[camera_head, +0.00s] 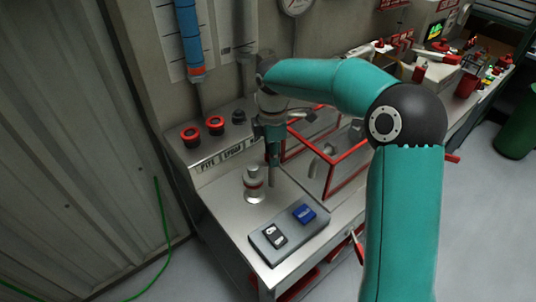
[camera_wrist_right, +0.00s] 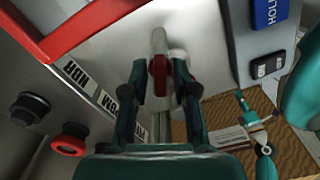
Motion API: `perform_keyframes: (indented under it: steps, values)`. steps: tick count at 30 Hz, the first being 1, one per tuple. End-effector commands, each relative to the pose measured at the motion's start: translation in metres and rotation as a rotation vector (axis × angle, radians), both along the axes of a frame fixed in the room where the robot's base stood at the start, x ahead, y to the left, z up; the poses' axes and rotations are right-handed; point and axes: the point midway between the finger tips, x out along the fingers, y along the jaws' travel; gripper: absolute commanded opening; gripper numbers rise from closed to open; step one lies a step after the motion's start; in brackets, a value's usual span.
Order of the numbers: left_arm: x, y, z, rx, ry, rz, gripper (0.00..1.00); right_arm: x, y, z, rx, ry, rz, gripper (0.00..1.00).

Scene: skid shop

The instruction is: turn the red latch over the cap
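In the head view a small silver cylinder with a red band (camera_head: 254,184) stands upright on the steel bench top. My right gripper (camera_head: 272,160) hangs fingers-down just behind and to the right of it. In the right wrist view my right gripper (camera_wrist_right: 160,75) is open, with one finger on each side of a pale rounded piece (camera_wrist_right: 159,40) that carries a red part, likely the latch (camera_wrist_right: 160,80). I cannot tell whether either finger touches it. The cap under the latch is not clearly seen. My left gripper is not in the head view.
A grey panel (camera_head: 263,244) with a blue and a black switch lies at the bench's front. Red and black knobs (camera_head: 190,136) line the back ledge. A red frame (camera_head: 346,166) stands right of the gripper. Bare bench lies left of the cylinder.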

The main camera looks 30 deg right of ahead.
Motion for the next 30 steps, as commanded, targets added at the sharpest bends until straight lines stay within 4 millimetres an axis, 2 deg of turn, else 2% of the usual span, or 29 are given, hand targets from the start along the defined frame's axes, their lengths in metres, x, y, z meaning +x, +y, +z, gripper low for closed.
perform_keyframes:
  steps: [2,14,30]
  values:
    - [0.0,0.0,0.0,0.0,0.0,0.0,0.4,0.0,0.0,0.0,0.0,0.0,-0.001,0.42]
    - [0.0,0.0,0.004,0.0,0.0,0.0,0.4,0.0,0.0,0.005,0.002,-0.001,-0.002,0.42]
    - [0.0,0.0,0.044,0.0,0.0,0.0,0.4,0.0,0.001,0.048,0.002,-0.002,-0.002,0.42]
